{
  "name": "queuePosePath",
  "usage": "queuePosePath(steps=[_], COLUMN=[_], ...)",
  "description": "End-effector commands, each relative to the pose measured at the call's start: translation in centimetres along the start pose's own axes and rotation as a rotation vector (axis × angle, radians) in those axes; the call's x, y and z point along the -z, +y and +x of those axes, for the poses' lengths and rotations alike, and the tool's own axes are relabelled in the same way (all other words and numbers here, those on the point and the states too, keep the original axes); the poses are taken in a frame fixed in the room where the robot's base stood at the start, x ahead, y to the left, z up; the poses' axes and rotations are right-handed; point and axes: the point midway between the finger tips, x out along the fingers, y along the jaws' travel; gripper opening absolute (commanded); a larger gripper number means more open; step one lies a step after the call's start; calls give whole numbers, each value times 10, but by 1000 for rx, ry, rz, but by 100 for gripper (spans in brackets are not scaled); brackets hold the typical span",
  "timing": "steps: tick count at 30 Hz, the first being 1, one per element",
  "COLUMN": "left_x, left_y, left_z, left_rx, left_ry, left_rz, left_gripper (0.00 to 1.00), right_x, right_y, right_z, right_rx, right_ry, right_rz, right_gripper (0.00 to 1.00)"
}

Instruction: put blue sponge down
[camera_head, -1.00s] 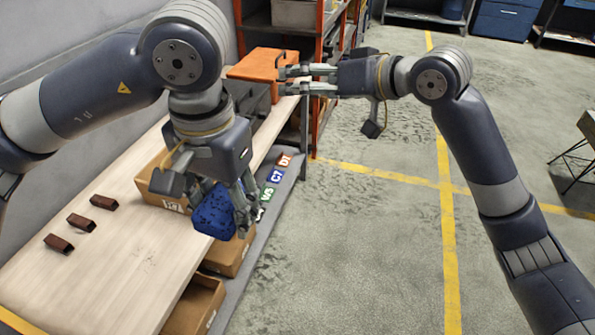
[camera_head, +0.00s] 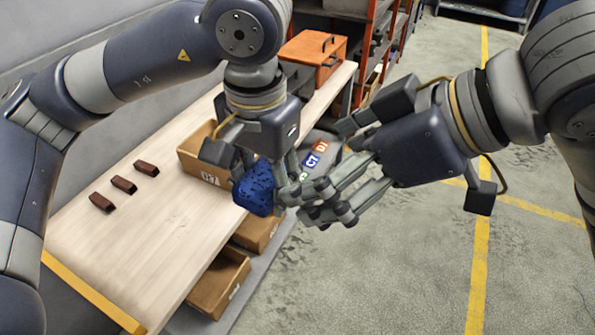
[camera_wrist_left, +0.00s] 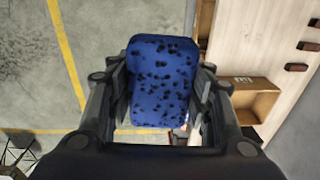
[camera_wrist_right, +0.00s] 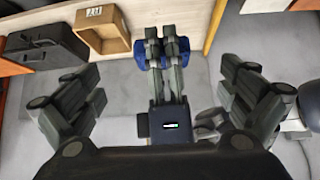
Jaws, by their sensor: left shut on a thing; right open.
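The blue sponge (camera_head: 256,188) has dark speckles and is held in my left gripper (camera_head: 268,185), in front of the workbench's right edge. In the left wrist view the sponge (camera_wrist_left: 162,80) sits between both fingers of my left gripper (camera_wrist_left: 160,95). My right gripper (camera_head: 318,200) is open and empty, close to the left gripper and partly overlapping it in the head view. In the right wrist view the fingers of my right gripper (camera_wrist_right: 155,105) are spread wide, with the left gripper's fingers and the sponge (camera_wrist_right: 196,65) between and beyond them.
The wooden workbench (camera_head: 150,235) has a clear top at the front. Several small brown brackets (camera_head: 124,185) lie on it at left. A cardboard bin (camera_head: 200,150) stands at its right edge, and another bin (camera_head: 220,282) sits below. An orange toolbox (camera_head: 312,55) stands at the back.

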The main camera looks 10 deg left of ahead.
Motion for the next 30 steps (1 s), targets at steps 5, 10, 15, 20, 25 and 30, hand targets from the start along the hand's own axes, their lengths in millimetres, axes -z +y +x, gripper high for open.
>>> queuePosePath(steps=[5,10,15,20,25,30], left_x=[0,0,0,0,0,0], left_y=[0,0,0,0,0,0], left_z=[0,0,0,0,0,0], left_rx=[0,0,0,0,0,0], left_ry=[0,0,0,0,0,0], left_rz=[0,0,0,0,0,0], left_gripper=[17,17,17,17,17,17], right_x=[0,0,1,1,1,1], right_y=[-1,-1,0,0,0,0], right_z=[36,67,88,97,99,99], right_rx=[6,4,2,0,-1,-1], right_ry=[-2,-1,1,3,3,3], right_rz=[1,2,3,1,1,1], right_gripper=[98,98,98,98,98,87])
